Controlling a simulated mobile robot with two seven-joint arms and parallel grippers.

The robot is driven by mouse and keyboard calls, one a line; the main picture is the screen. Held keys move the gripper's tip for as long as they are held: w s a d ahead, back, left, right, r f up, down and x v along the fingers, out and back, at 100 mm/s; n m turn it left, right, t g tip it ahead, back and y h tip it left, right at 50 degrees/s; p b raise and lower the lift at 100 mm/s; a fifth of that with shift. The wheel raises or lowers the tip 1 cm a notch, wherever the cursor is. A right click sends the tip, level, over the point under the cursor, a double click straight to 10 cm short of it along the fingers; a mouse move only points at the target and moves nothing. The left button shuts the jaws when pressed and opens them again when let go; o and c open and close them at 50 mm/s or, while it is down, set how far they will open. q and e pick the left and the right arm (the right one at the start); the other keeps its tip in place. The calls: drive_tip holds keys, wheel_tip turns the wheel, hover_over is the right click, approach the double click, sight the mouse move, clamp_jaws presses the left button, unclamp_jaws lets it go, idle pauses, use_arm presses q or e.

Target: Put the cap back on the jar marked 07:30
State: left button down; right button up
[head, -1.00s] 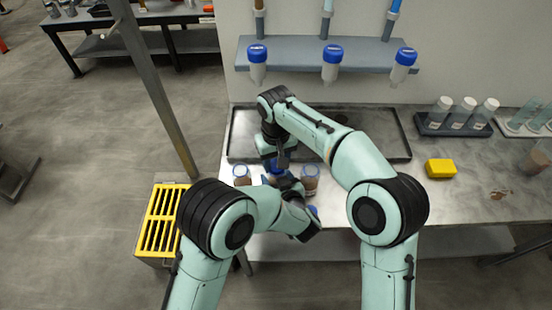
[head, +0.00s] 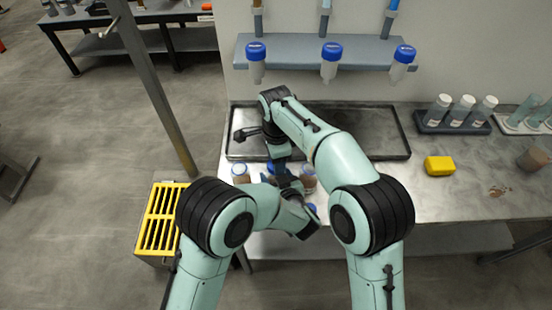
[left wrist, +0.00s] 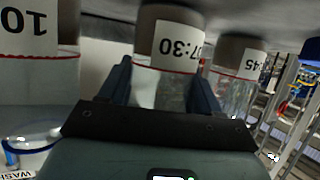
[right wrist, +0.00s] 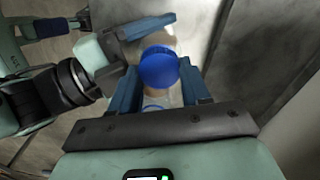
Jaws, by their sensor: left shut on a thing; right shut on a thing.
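The jar marked 07:30 (left wrist: 168,50) appears upside down in the left wrist view, with brown contents and a red line. My left gripper (left wrist: 165,88) is shut around it. In the right wrist view a blue cap (right wrist: 158,67) is at the top of this jar, between the fingers of my right gripper (right wrist: 160,88), which is shut on it. I cannot tell whether the cap is seated or just above the rim. In the head view the cap (head: 272,168) shows between the two arms; both grippers are mostly hidden there.
A neighbouring jar (head: 240,173) stands left and another (head: 307,181) right, both close. A jar marked 45 (left wrist: 238,65) is beside the held one. A dark tray (head: 375,150) lies behind. A yellow block (head: 439,166) and a tube rack (head: 452,125) are to the right.

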drive_tip(key=shift+m, duration=0.4)
drive_tip(key=o, duration=1)
drive_tip(key=shift+s, duration=0.1)
drive_tip(key=shift+r, duration=2.3)
